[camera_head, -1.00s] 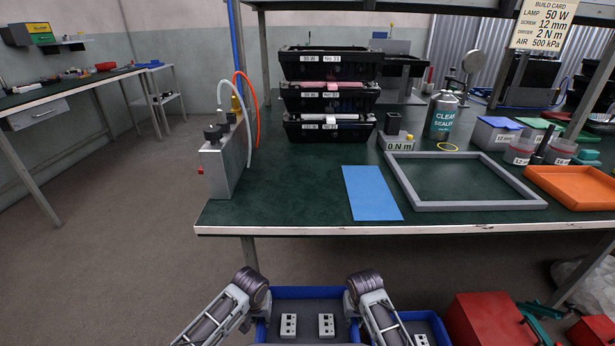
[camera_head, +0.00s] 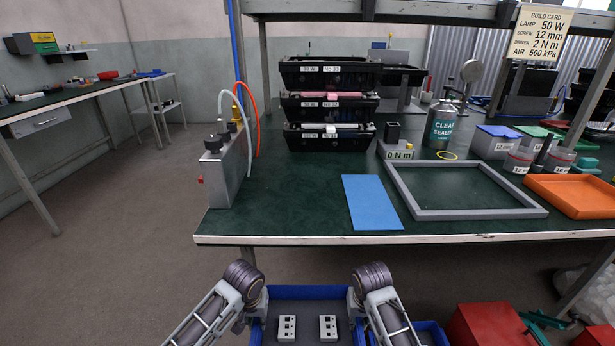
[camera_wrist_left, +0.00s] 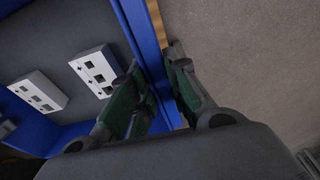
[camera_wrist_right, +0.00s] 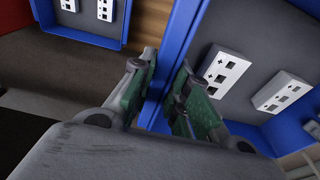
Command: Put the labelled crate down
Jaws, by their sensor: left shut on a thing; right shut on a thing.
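The blue crate (camera_head: 310,292) is at the bottom of the head view, in front of the workbench, with a dark floor inside. Two white socket blocks lie in it, a left one (camera_head: 287,328) and a right one (camera_head: 328,327). No label on it shows. My left gripper (camera_wrist_left: 158,72) is shut on one blue wall of the crate, one finger on each side. My right gripper (camera_wrist_right: 166,68) is shut on the opposite wall in the same way. Both gripper tips are hidden in the head view. What lies beneath the crate is hidden.
A second blue crate (camera_wrist_right: 75,40) with white blocks stands beside the held one. Red bins (camera_head: 485,325) are at the lower right. The bench (camera_head: 290,200) carries stacked black bins (camera_head: 330,75), a blue sheet (camera_head: 371,202) and a grey frame (camera_head: 470,214). Floor at left is clear.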

